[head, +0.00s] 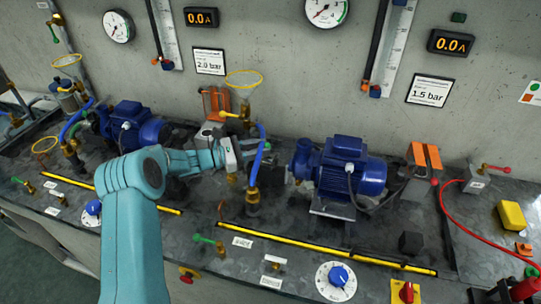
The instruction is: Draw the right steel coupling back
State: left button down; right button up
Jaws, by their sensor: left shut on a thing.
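My left arm comes in from the lower left, and its teal and white gripper (241,152) is at the middle of the bench, left of the right blue pump (343,168). The jaws are shut on a small part beside the blue hose (258,158); it appears to be the right steel coupling, but the fingers and the small size hide most of it. A brass fitting (253,196) stands upright at the hose's lower end, just below and right of the gripper. My right gripper is not in view.
A clear funnel with a yellow rim (244,80) stands behind the gripper. The left blue pump (130,125) is behind my arm. A yellow strip (320,248), a green-handled valve (207,240) and a blue dial (337,277) lie toward the front edge. A red hose (455,225) curves at the right.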

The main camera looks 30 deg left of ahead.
pick_arm(q)
jog(key=shift+s+a+f, duration=0.1)
jog(key=shift+s+a, duration=0.05)
jog(key=shift+a, duration=0.4)
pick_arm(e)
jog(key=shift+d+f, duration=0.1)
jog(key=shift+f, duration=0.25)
pick_arm(q)
jog(key=c, duration=0.9)
grip_release()
jog(key=shift+a, duration=0.1)
jog(key=shift+s, duration=0.15)
jog(key=b+v, duration=0.2)
jog(key=v, duration=1.4)
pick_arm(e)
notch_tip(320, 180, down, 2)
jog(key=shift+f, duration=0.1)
